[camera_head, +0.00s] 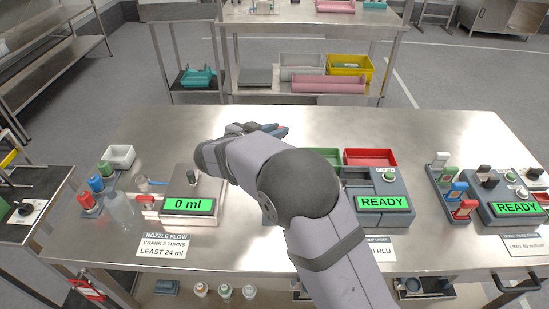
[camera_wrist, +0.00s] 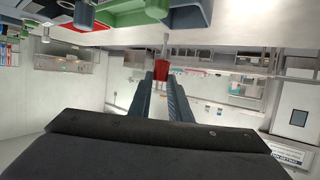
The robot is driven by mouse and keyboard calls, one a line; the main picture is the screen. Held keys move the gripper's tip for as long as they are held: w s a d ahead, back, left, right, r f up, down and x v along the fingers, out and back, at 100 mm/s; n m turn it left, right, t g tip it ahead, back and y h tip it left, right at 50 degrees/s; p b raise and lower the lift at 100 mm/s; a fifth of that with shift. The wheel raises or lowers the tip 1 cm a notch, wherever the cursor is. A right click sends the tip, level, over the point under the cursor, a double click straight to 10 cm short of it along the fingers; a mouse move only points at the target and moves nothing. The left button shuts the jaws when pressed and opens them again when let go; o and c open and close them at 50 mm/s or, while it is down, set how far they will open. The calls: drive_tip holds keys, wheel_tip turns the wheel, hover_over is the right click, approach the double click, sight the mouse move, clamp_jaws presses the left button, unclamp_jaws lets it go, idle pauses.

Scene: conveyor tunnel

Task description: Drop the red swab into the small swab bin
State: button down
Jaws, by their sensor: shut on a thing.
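My gripper (camera_wrist: 162,82) is shut on the red swab (camera_wrist: 162,67), whose red handle sits between the two fingertips in the wrist view. A thin pale stem extends from the handle. In the head view my arm hides most of the gripper (camera_head: 278,131) and the swab cannot be made out. The gripper is over the table, behind the middle devices and left of the green tray (camera_head: 321,155). I cannot tell for sure which container is the small swab bin. A small white open bin (camera_head: 120,157) stands at the table's left.
A red tray (camera_head: 371,157) stands beside the green tray. A scale reading 0 ml (camera_head: 189,205) is left of my arm; devices reading READY (camera_head: 384,203) are right. Racks with coloured handles (camera_head: 457,189) stand at both sides. The table's back strip (camera_head: 430,130) is clear.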

drive_tip(key=shift+a+f, duration=0.2)
drive_tip(key=shift+f, duration=0.1)
drive_tip(key=shift+f, duration=0.1)
drive_tip(key=shift+f+p, duration=0.8)
drive_tip(key=shift+f, duration=2.05)
drive_tip(key=c, duration=1.6)
unclamp_jaws()
drive_tip(key=shift+o, duration=0.2)
